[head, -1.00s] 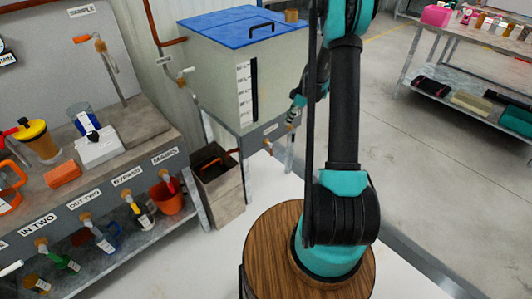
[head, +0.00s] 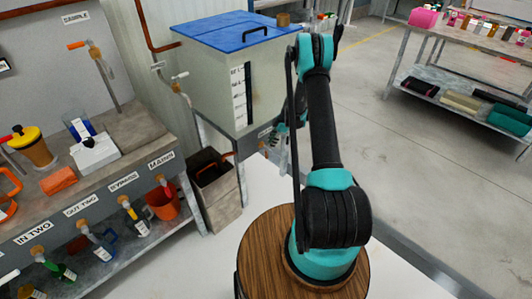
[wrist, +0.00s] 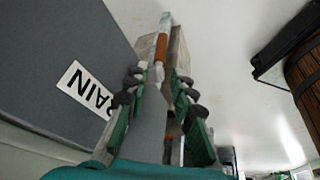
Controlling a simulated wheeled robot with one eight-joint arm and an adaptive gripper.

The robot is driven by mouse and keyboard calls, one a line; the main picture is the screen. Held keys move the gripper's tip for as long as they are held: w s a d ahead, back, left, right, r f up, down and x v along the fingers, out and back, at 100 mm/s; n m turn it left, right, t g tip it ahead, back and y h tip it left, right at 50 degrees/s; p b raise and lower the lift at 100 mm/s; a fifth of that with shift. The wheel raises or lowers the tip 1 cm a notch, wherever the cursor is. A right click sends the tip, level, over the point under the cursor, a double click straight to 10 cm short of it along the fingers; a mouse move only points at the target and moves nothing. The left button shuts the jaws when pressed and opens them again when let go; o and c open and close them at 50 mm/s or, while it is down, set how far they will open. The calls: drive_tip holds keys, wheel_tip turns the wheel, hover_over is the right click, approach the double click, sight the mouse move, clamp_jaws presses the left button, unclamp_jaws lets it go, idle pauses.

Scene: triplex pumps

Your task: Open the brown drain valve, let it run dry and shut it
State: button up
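The tank (head: 230,80) with a blue lid stands at the back, with a level strip on its front. In the wrist view the DRAIN label (wrist: 86,90) is at the left on a grey panel. A brown handle (wrist: 160,47) with a pale part below it lies ahead, in line with the gap between my fingers. My gripper (wrist: 157,82) looks open, its fingers on either side of that gap; I cannot tell whether they touch the valve. In the head view my gripper (head: 283,133) is beside the tank stand's front edge, partly hidden by my arm, and hides most of the valve.
An open grey-brown bin (head: 218,195) stands on the floor left of my gripper. A bench (head: 100,195) with several labelled valves, an orange bucket (head: 162,201) and a blue cup fills the left. A shelf table (head: 470,60) stands at the far right. Open floor lies between.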

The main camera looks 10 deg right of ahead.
sight(266, 152)
drive_tip(key=x, duration=0.8)
clamp_jaws()
